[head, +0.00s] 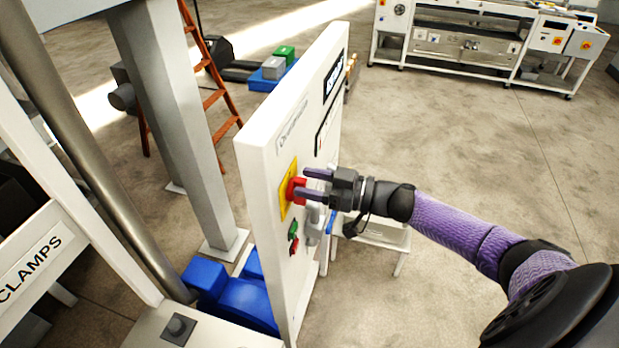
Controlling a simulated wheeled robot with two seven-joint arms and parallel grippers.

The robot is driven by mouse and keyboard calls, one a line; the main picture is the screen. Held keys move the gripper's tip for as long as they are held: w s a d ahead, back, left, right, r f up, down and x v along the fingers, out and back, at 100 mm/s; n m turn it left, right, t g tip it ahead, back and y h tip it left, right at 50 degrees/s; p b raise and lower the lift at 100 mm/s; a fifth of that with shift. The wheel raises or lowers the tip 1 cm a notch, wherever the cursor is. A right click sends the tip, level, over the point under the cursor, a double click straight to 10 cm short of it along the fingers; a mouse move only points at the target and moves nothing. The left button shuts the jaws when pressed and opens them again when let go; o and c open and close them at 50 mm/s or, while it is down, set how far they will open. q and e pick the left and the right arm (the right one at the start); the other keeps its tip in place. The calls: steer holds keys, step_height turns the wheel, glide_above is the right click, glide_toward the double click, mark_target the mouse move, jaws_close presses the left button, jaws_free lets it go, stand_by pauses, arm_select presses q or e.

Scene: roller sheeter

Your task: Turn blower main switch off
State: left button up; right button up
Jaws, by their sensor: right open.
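The red main switch knob (294,189) sits on a yellow plate (285,186) on the face of a white control panel (266,172). My right gripper (306,184) reaches in from the right. It is open, with one purple finger above the other, and its tips are at the red knob. I cannot tell whether the fingers touch the knob. The knob's exact angle is partly hidden. Below the switch are a green button (293,229) and a red button (295,244). My left gripper does not show.
A grey handle-like part (312,225) sticks out beside the buttons. A white stand (375,235) is behind my right wrist. Blue motor parts (240,298) lie at the panel's foot. An orange ladder (215,97) stands at the back.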

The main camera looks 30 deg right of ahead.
jaws_close()
stand_by(0.3)
steer(key=shift+a+n, duration=0.1)
steer(key=shift+n, duration=0.2)
steer(key=n, duration=0.3)
steer(key=shift+s+a+f+n, duration=0.1)
steer(key=shift+s+a+n, duration=0.15)
steer(key=shift+a+n, duration=0.05)
steer(key=n, duration=0.4)
steer(key=shift+s+a+f+b, duration=0.3)
steer(key=shift+a+f+b, duration=0.05)
steer(key=shift+a+b, duration=0.05)
steer(key=n, duration=0.1)
steer(key=n+b, duration=0.1)
steer(key=n, duration=0.1)
steer(key=f+n, duration=0.1)
steer(key=n, duration=0.1)
steer(key=shift+s+a+b, duration=0.25)
steer(key=shift+b, duration=0.05)
steer(key=shift+s+f+n+b, duration=0.1)
steer(key=shift+f+n+b, duration=0.15)
steer(key=shift+n+b, duration=0.65)
steer(key=shift+f+n+b, duration=0.25)
steer(key=shift+n, duration=1.15)
